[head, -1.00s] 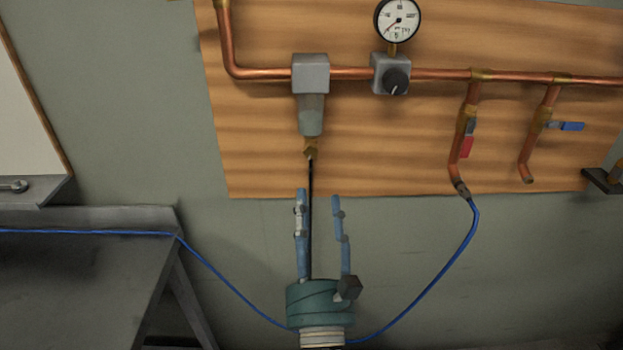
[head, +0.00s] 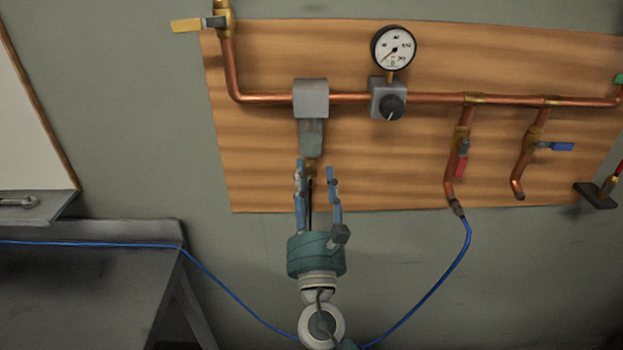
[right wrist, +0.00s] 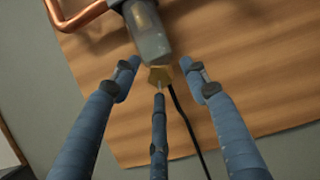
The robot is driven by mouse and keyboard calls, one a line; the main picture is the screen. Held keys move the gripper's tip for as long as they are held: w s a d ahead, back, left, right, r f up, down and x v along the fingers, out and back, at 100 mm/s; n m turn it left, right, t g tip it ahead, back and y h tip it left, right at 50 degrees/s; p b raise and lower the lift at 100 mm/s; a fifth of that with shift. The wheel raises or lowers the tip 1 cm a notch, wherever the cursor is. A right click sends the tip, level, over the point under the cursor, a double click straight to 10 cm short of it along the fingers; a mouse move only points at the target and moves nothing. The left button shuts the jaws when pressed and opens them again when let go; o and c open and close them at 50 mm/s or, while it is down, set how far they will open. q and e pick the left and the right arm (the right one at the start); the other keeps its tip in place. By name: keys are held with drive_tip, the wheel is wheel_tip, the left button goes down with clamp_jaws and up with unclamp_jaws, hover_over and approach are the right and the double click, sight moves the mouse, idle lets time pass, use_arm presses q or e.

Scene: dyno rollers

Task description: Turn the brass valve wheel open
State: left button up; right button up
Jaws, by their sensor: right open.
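A small faceted brass piece (head: 311,170) sits under the grey-green bowl of the filter (head: 311,137) on the wooden board. It is the only brass part here that could be the valve wheel. It also shows in the right wrist view (right wrist: 160,77). My right gripper (head: 315,172) is open and points up just below the bowl. In the right wrist view, its three blue fingers (right wrist: 158,76) are spread around the brass piece, with gaps at the sides. I cannot tell whether the lower finger touches it. My left gripper is not in view.
A copper pipe (head: 430,98) runs across the board, with a gauge (head: 394,48) and a knobbed regulator (head: 388,100). Red (head: 462,165) and blue (head: 563,147) levers are to the right. A yellow-handled valve (head: 187,25) is top left. A blue hose (head: 432,290) loops below.

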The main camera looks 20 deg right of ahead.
drive_tip(key=c, duration=1.1)
drive_tip(key=shift+f+m+h+b, duration=0.15)
drive_tip(key=shift+m+h+b, duration=0.25)
drive_tip(key=shift+m+b, duration=0.3)
drive_tip(key=shift+c, duration=0.2)
drive_tip(key=o, duration=1.1)
drive_tip(key=shift+o, duration=0.2)
drive_tip(key=v, duration=1.2)
drive_tip(key=shift+r, duration=0.25)
drive_tip(key=shift+a, duration=0.1)
